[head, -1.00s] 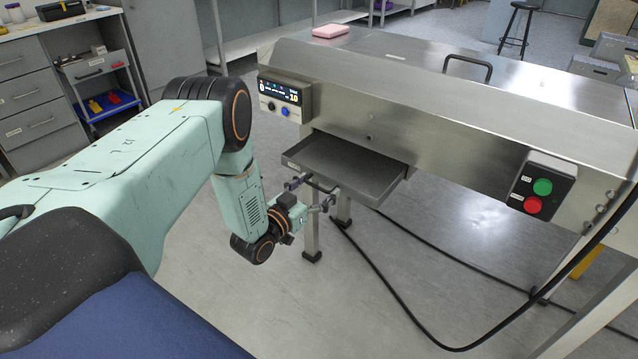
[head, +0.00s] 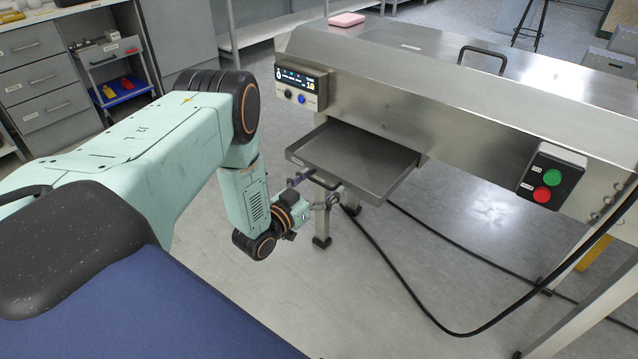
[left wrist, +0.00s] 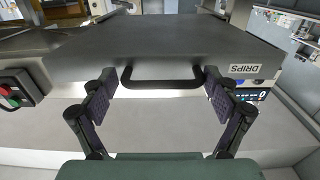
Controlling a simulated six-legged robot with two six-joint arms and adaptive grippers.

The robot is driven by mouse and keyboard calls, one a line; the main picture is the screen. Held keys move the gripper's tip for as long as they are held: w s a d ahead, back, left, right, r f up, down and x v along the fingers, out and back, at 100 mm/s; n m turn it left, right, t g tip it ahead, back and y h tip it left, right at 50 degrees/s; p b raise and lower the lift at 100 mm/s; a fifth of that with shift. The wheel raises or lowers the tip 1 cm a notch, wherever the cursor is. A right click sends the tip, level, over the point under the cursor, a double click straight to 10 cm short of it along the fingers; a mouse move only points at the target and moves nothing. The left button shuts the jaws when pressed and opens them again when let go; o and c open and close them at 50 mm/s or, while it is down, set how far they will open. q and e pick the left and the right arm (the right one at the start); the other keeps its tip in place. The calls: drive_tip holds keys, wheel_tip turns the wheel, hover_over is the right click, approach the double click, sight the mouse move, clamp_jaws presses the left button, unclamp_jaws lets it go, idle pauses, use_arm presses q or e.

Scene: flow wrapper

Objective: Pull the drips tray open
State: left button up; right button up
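The drips tray (head: 360,160) is a shallow grey metal tray that sticks well out of the wrapper's front below its small display. In the left wrist view its front face (left wrist: 165,72) carries an upside-down DRIPS label (left wrist: 245,68) and a black bar handle (left wrist: 162,82). My left gripper (head: 318,190) is at the handle. The handle is partly hidden by the fingers in the head view. My right gripper is in no view.
The steel wrapper (head: 450,125) has a display panel (head: 297,85) above the tray and a green and red button box (head: 545,177) at right. A black cable (head: 400,285) loops down to the floor. The floor before the tray is clear.

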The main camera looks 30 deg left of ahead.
use_arm(q)
drive_tip(key=shift+o, duration=0.2)
drive_tip(key=shift+d+f, duration=0.1)
drive_tip(key=shift+d, duration=0.05)
drive_tip(key=shift+s, duration=0.2)
drive_tip(key=s+a, duration=0.1)
drive_tip(key=s, duration=1)
drive_tip(key=shift+s, duration=0.35)
drive_tip(key=shift+a, duration=0.1)
drive_tip(key=w, duration=0.8)
drive_tip(key=w+d, duration=0.1)
drive_tip(key=w, duration=0.2)
drive_tip(key=shift+w, duration=0.7)
